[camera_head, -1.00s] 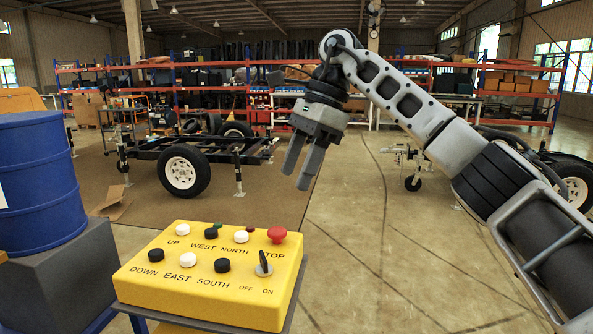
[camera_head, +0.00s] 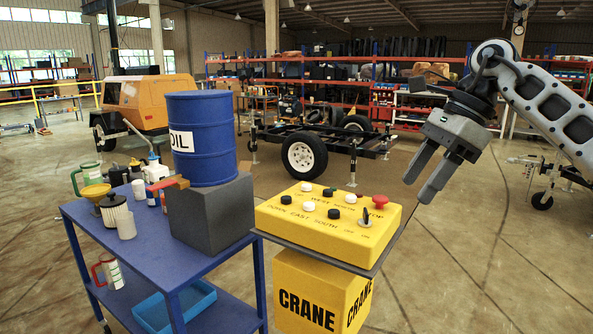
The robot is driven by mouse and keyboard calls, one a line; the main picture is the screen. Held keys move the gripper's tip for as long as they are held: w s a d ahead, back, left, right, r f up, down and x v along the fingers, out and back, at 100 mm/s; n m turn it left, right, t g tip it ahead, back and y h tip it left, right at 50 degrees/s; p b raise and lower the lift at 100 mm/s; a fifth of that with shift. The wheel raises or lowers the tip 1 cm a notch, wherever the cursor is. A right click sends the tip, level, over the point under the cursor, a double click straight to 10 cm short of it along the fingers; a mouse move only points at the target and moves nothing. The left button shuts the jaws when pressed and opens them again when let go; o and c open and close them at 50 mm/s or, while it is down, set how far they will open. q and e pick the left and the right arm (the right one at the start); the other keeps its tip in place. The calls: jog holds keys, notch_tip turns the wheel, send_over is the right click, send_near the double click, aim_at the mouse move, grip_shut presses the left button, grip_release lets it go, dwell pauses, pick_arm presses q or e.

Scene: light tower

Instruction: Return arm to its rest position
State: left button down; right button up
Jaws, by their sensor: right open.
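My right gripper (camera_head: 428,172) hangs at the upper right, its two grey fingers apart and pointing down and left, with nothing between them. My right arm (camera_head: 545,105) comes in from the right edge. The gripper is above and to the right of the yellow crane control box (camera_head: 290,229) and appears apart from it. The box carries black and white buttons, a red stop button (camera_head: 380,201) and an off/on switch (camera_head: 366,216). My left gripper is out of the picture.
A blue cart (camera_head: 140,262) stands at the left with bottles, a funnel (camera_head: 97,190) and a blue oil drum (camera_head: 202,138) on a grey block (camera_head: 210,213). A trailer with wheels (camera_head: 304,156) is behind.

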jog(key=s+a+f+m+t+y, duration=0.1)
jog(key=s+a+f+m+y, duration=0.1)
jog(key=a+f+m+y, duration=0.65)
jog(key=s+a+f+m+t+y, duration=0.1)
jog(key=s+a+f+m+y, duration=0.15)
jog(key=a+f+y, duration=0.65)
jog(key=s+d+f+m+t+h, duration=0.25)
jog(key=f+m+t+h, duration=0.45)
jog(key=m, duration=0.8)
jog(key=s+d+f+m+t+h, duration=0.1)
jog(key=d+f+m+t+h, duration=0.45)
jog(key=m, duration=1.05)
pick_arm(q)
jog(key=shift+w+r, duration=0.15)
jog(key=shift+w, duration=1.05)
pick_arm(e)
jog(key=s+d+f+m+g+h, duration=0.4)
jog(key=s+f+m+h, duration=0.3)
jog(key=s+f, duration=0.6)
jog(key=shift+s+f+m, duration=0.25)
jog(key=shift+s+m, duration=0.55)
jog(key=shift+m, duration=0.2)
jog(key=shift+d, duration=0.1)
